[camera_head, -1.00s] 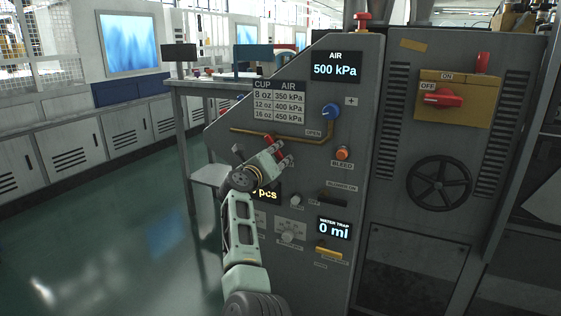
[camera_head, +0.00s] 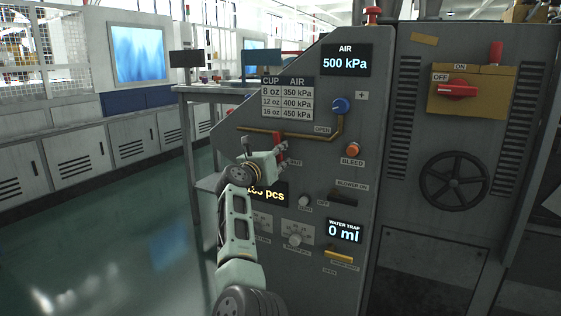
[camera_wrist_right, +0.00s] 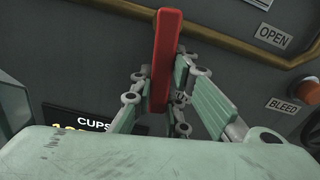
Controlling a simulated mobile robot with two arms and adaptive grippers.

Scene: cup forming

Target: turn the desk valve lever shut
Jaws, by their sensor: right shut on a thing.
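The red valve lever (camera_head: 277,138) is on the sloped grey machine panel, below a copper-coloured pipe. In the right wrist view the lever (camera_wrist_right: 165,52) stands nearly upright, with its lower part between the fingers. My right gripper (camera_head: 281,151) reaches it from the lower left, and in the wrist view its fingers (camera_wrist_right: 160,98) are closed around the lever from both sides. An OPEN label (camera_wrist_right: 273,37) is to the upper right of the lever. My left gripper is not in view.
An orange bleed button (camera_head: 352,150) and a blue knob (camera_head: 341,105) are to the right of the lever. The air display (camera_head: 345,62) reads 500 kPa. Black-handled blower control (camera_head: 343,199) and white knobs sit lower. Open floor (camera_head: 120,250) is at left.

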